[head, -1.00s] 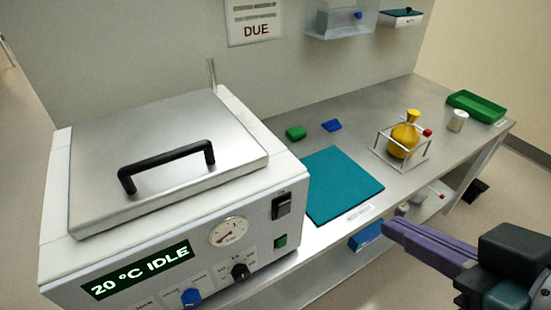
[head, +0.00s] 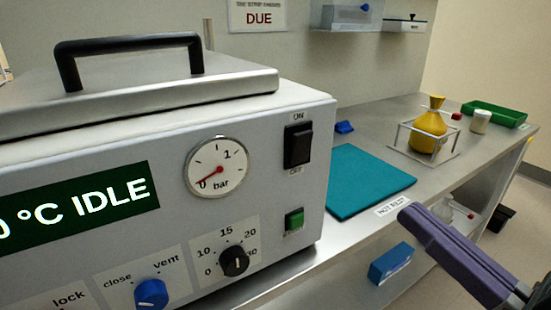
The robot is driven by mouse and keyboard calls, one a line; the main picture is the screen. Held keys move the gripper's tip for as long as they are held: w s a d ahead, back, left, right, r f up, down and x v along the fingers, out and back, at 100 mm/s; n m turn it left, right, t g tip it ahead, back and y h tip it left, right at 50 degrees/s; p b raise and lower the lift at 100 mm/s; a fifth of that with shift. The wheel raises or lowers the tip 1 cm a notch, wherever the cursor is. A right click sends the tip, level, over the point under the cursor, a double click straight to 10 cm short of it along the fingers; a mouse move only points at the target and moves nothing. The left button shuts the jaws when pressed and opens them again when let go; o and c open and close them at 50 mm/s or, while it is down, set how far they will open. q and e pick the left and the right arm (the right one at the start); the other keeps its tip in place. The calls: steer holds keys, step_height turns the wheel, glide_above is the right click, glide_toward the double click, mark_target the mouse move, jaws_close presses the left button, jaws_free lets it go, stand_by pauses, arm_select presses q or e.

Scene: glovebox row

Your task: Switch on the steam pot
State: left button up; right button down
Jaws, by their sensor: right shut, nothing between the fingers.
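The steam pot (head: 255,130) is a large white and grey box at the left, with its metal lid down and a black handle on top. Its display (head: 80,205) reads "0 °C IDLE" at the visible part. The black rocker switch (head: 298,145), marked ON above and OFF below, is on the front panel at the right. Below it is a green button (head: 294,219). The gauge needle (head: 213,178) points near 0 bar. My right gripper (head: 408,214) is shut and empty, to the right of the pot and apart from the switch. My left gripper is out of view.
A black dial (head: 234,261) and a blue vent knob (head: 151,294) sit low on the panel. A teal mat (head: 368,180) lies right of the pot.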

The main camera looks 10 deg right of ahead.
stand_by(0.3)
steer(key=shift+w, duration=0.1)
glide_toward(314, 132)
steer(key=x, duration=0.7)
